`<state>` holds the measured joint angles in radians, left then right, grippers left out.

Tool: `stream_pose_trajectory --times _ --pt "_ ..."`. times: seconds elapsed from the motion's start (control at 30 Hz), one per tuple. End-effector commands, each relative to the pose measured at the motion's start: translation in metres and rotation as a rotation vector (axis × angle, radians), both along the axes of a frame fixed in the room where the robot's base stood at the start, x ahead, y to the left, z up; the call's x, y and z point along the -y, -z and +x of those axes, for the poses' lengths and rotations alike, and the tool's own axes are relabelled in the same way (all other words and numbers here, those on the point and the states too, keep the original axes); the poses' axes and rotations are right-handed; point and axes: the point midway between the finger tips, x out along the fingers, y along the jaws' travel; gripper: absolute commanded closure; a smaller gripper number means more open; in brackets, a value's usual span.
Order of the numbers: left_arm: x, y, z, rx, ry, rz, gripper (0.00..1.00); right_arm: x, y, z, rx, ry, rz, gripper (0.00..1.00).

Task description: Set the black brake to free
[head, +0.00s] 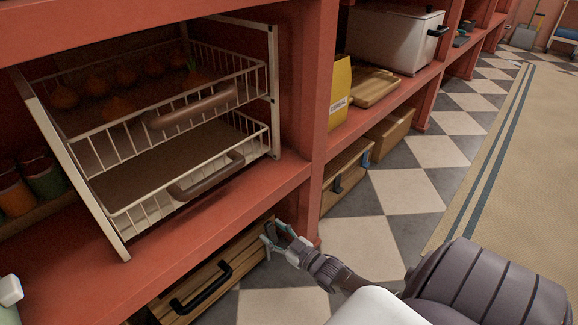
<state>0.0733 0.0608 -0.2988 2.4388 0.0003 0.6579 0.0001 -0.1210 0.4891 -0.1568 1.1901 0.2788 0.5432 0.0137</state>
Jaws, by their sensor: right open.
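A wooden crate (222,270) with a black bar handle (203,289) stands on the floor under the lowest red shelf. My right gripper (277,236) is at the upper right corner of this crate, beside the red post. Its fingers are open. A small dark piece (272,230), likely the black brake, shows between the fingertips, largely hidden by them. I cannot tell its setting or whether the fingers touch it. My left gripper is not in view.
A white wire rack (272,75) with two baskets stands on the shelf above. The checkered floor (410,190) is clear.

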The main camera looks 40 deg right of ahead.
Motion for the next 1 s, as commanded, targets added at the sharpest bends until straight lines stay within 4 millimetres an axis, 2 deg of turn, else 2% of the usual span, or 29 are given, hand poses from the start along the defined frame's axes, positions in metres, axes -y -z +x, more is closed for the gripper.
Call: stream_pose_trajectory --times 0.03,0.2,0.4,0.6,1.0 --pt "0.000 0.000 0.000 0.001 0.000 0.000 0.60 0.001 0.001 -0.012 -0.004 -0.001 0.000 0.46" --pt "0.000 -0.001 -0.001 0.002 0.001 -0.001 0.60 0.004 0.002 -0.050 -0.005 0.000 0.000 0.46" --pt "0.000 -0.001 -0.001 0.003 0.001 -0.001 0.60 0.007 0.001 -0.083 -0.003 0.000 -0.001 0.46" --pt "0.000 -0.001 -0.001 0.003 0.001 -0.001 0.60 0.008 0.000 -0.097 -0.001 0.000 -0.001 0.46" --pt "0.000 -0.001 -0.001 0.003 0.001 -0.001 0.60 0.008 0.000 -0.097 -0.001 0.000 -0.001 0.46"
